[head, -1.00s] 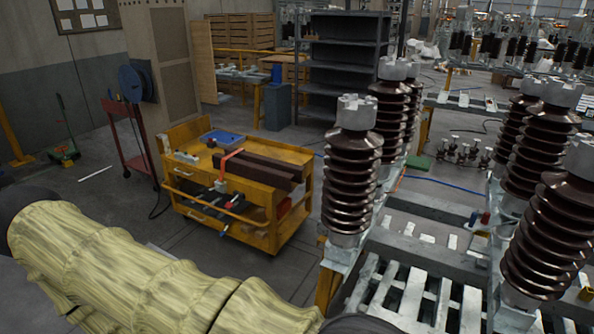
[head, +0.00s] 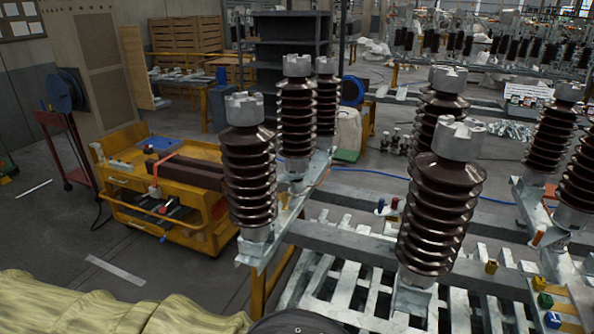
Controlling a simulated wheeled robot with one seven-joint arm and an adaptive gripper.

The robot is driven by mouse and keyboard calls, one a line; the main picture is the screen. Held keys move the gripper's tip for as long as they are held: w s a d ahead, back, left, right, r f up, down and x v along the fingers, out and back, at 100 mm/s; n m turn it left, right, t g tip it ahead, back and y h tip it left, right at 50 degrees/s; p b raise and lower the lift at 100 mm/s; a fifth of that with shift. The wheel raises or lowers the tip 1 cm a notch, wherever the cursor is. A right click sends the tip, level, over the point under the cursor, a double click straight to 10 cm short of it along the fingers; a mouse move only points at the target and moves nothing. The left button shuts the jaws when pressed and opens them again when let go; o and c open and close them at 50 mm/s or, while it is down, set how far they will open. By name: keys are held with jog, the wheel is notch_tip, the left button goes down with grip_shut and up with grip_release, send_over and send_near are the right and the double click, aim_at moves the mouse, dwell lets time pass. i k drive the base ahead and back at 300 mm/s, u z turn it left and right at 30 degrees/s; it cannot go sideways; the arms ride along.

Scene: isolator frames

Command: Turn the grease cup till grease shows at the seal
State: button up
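I cannot make out a grease cup or its seal for certain. A yellow one (head: 539,283), a green one (head: 545,300) and another blue one (head: 552,320) are at the lower right. Brown ribbed insulators (head: 440,215) with grey metal caps stand upright on the frame (head: 345,236). My arm in its yellow sleeve crosses the lower left. My gripper is not in view.
An orange tool cart (head: 125,178) with dark beams and a blue tray (head: 157,143) stands left of the frame. White slatted pallets (head: 340,290) lie low between the frame's rails. Grey floor is open at the left, with a pale strip (head: 115,270) on it.

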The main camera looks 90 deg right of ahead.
aim_at(285, 196)
jog(key=u, duration=0.35)
jog(key=k, duration=0.35)
jog(key=z, duration=2.35)
